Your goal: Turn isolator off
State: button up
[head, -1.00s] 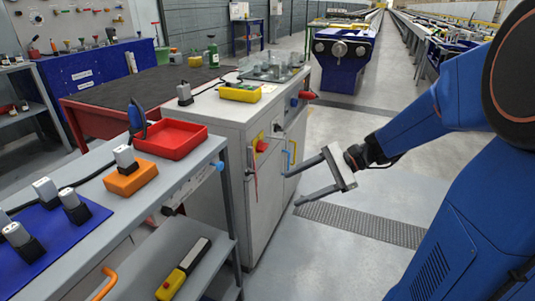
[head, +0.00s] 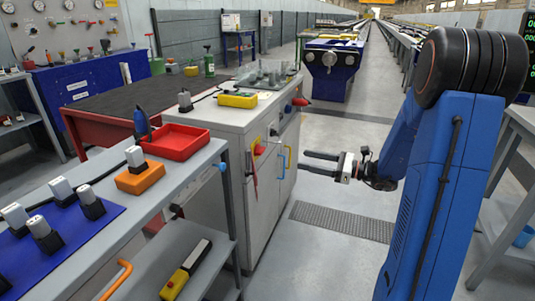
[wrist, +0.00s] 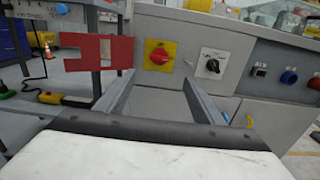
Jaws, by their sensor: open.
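The isolator is a red rotary knob on a yellow plate (wrist: 160,56), on the front of the grey cabinet (head: 222,133). In the head view the isolator (head: 259,149) is seen at a steep angle, so its handle position is unclear. My gripper (head: 304,161) is open and empty, to the right of the cabinet front with its fingers pointing at it. In the wrist view my gripper (wrist: 158,78) has its two fingers spread below and either side of the isolator, apart from it.
A yellow door handle (head: 289,157) and a blue handle are on the cabinet. Floor in front of the cabinet is open.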

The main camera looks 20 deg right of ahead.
aim_at(264, 151)
jog(key=x, duration=1.5)
jog(key=shift+w+a+f, duration=0.1)
jog(key=shift+w+a, duration=0.15)
jog(key=shift+a, duration=0.1)
jog(key=shift+c, duration=0.3)
jog(key=c, duration=1)
